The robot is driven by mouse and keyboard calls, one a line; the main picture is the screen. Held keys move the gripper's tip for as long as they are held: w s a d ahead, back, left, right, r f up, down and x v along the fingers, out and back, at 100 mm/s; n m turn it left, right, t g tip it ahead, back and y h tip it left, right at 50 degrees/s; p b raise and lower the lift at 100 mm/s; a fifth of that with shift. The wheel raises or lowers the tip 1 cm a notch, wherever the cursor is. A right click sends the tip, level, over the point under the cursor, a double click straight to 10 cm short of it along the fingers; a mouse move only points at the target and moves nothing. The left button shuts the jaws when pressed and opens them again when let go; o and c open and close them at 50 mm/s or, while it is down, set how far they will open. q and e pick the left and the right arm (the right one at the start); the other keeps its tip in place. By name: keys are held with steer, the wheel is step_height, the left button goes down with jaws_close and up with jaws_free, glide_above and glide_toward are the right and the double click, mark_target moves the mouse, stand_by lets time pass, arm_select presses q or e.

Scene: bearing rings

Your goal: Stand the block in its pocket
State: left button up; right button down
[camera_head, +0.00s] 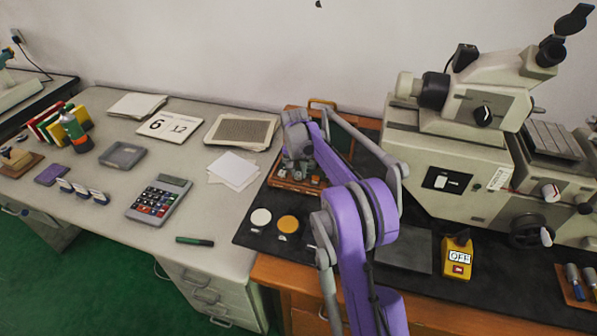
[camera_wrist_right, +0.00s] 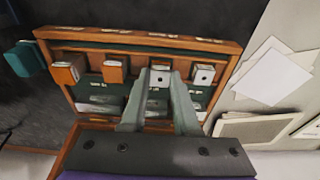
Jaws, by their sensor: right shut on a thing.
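My right gripper (camera_wrist_right: 160,74) is shut on a small white-faced block (camera_wrist_right: 158,79) with a dark dot, over the wooden tray (camera_wrist_right: 140,41). The block lines up with the tray's row of blocks; I cannot tell if it is fully seated in a pocket. A similar dotted block (camera_wrist_right: 203,75) stands to its right, and orange-brown blocks (camera_wrist_right: 115,71) stand to its left. In the head view my right gripper (camera_head: 298,168) is at the tray (camera_head: 283,186), and my arm partly hides it. My left gripper is not in view.
A teal block (camera_wrist_right: 22,59) is outside the tray's left edge in the wrist view. White cards (camera_wrist_right: 272,72) lie to the right.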

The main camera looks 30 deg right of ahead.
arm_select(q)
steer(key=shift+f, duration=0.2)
arm_select(e)
steer(key=shift+f, duration=0.3)
stand_by(0.5)
steer(key=c, duration=0.6)
jaws_free()
steer(key=shift+r+p, duration=1.55)
steer(key=shift+r, duration=2.75)
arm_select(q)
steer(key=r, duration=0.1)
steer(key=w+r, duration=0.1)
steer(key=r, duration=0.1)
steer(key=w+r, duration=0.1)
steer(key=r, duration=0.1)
arm_select(e)
steer(key=shift+w, duration=0.1)
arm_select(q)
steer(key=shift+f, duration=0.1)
arm_select(e)
steer(key=shift+a, duration=0.1)
